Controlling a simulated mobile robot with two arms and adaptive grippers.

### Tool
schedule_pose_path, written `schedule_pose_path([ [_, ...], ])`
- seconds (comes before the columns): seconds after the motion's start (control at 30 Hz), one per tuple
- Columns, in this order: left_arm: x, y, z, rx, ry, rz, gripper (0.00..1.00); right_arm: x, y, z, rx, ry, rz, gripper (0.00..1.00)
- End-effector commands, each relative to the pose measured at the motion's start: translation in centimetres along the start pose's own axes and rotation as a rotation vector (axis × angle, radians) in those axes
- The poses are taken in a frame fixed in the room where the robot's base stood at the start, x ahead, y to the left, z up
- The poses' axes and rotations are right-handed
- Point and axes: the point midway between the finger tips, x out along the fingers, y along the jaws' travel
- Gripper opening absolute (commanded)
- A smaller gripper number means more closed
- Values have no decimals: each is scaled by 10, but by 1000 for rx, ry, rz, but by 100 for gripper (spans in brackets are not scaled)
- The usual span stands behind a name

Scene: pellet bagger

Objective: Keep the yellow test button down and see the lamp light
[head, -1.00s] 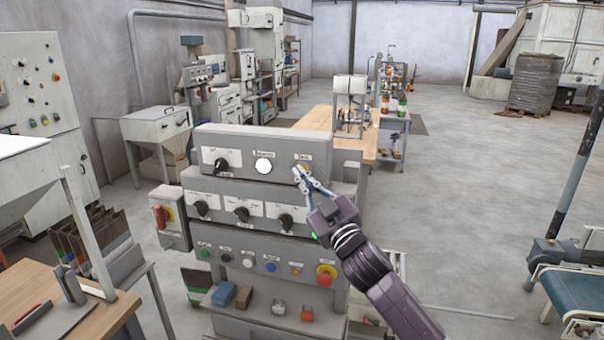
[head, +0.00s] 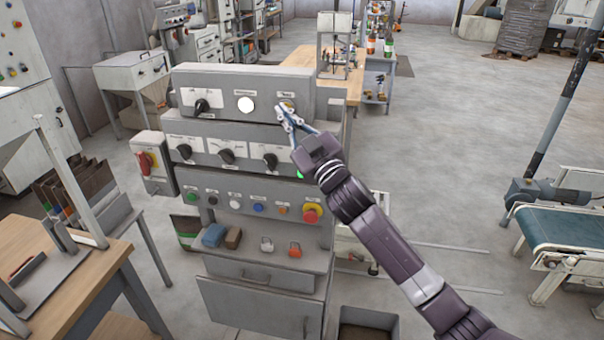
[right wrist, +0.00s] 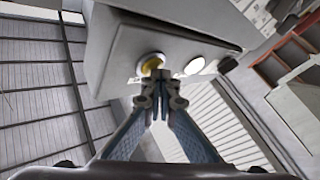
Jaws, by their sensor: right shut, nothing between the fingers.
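The yellow test button (right wrist: 152,62) sits on the top box of the grey control panel (head: 305,90). In the right wrist view, the fingertips overlap its lower edge; in the head view they mostly cover it. My right gripper (head: 284,112) is shut and empty, its tips at the button and seeming to touch it. How far the button is pressed I cannot tell. The round lamp (head: 246,104), left of the button, looks bright white, as if lit; it also shows in the right wrist view (right wrist: 193,66). My left gripper is out of view.
A black knob (head: 202,106) is left of the lamp. Lower tiers carry more knobs and a red emergency stop (head: 311,215). A wooden table (head: 100,275) stands at the left front, a conveyor (head: 560,235) at the right. Open floor lies between panel and conveyor.

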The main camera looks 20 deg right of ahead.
Motion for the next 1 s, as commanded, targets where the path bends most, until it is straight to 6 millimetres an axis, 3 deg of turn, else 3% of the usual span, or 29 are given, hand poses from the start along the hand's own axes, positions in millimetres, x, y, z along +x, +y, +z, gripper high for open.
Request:
schedule_pose_path([
  [1.0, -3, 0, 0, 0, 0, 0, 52, -13, -9, -8, 0, -1, 1, 0],
])
